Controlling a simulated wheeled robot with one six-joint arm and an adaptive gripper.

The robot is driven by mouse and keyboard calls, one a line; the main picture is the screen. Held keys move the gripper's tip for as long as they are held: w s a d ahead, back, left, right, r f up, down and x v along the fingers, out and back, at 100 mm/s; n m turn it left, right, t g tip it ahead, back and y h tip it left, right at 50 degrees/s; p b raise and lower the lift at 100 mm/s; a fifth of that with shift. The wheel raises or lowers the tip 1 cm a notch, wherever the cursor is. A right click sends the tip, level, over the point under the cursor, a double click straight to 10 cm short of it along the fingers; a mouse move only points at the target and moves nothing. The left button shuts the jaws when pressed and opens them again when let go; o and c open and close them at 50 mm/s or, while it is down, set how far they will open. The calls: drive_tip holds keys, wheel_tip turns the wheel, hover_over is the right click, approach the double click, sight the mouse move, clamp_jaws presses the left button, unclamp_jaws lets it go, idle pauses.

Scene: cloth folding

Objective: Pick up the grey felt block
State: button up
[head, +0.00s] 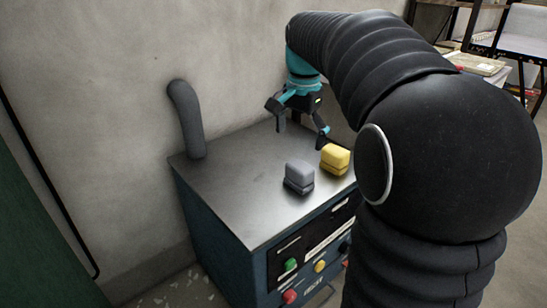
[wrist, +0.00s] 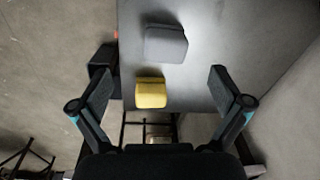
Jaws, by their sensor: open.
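The grey felt block (head: 299,173) sits on the metal top of a cabinet in the head view, with a darker lower part. In the wrist view the grey block (wrist: 165,43) lies above the yellow block, beyond my fingertips. A yellow block (head: 335,157) stands beside it to the right, a small gap apart; in the wrist view the yellow block (wrist: 151,93) shows between my two fingers in the picture. My gripper (head: 301,131) is open and empty, above the cabinet top, behind the blocks in the head view. Its spread fingers show in the wrist view (wrist: 160,101).
The cabinet top (head: 235,190) is otherwise clear to the left of the blocks. A grey curved pipe (head: 188,120) rises at its back left corner, near the wall. Coloured buttons (head: 291,265) are on the cabinet front. Shelves with papers (head: 480,65) stand at the back right.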

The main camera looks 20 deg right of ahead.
sight(301, 163)
drive_tip(key=w+d, duration=0.1)
drive_tip(key=w+m, duration=0.1)
drive_tip(key=w+d+f+m, duration=0.1)
drive_tip(key=shift+w+d+g, duration=0.35)
drive_tip(key=shift+w+g, duration=0.05)
wheel_tip(301, 163, down, 8)
drive_tip(key=shift+b, duration=0.7)
drive_tip(key=shift+s+f+b, duration=0.15)
drive_tip(key=shift+f+b, duration=0.25)
drive_tip(key=shift+f, duration=2.3)
drive_tip(key=c, duration=1.2)
